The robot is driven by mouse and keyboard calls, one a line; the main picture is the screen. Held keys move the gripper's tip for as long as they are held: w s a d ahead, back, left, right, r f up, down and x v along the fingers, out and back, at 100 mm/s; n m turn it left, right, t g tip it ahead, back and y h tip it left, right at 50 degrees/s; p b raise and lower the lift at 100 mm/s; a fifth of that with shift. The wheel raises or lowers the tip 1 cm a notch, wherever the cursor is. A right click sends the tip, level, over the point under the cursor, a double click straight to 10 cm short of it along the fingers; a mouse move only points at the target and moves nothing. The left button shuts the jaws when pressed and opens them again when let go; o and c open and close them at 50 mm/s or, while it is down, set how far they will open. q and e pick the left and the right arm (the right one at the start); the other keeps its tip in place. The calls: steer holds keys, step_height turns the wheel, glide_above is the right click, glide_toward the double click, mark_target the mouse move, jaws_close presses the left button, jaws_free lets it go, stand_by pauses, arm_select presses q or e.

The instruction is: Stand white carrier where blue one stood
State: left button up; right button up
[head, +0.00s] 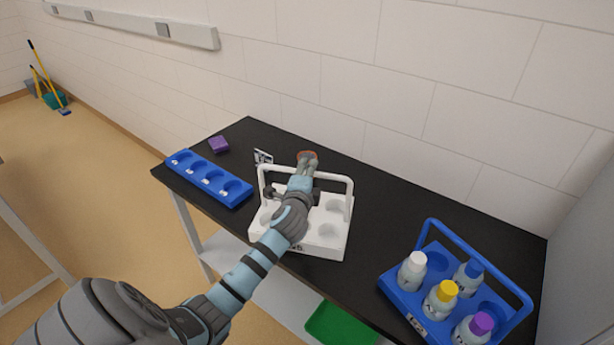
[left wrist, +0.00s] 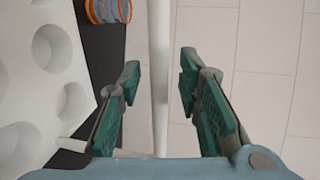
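The white carrier (head: 326,243) with a tall loop handle stands on the black table, its round wells empty where they show. My left gripper (head: 302,186) is at its handle and covers part of it. In the left wrist view the gripper (left wrist: 160,95) is open, with the white handle bar (left wrist: 160,50) between its fingers and a gap on each side. The blue carrier (head: 395,285) stands at the table's right end, holding several bottles with white, yellow, blue and purple caps. My right gripper is not in view.
A blue four-hole rack (head: 232,191) and a purple block (head: 219,144) lie at the table's left end. An orange-and-grey cylinder (head: 307,157) is just behind the white carrier. A green bin (head: 340,325) is below the table. Black tabletop is clear between the carriers.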

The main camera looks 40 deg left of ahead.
arm_select(q)
steer(key=v, duration=1.2)
steer(key=shift+p, duration=0.45)
steer(key=shift+r, duration=0.1)
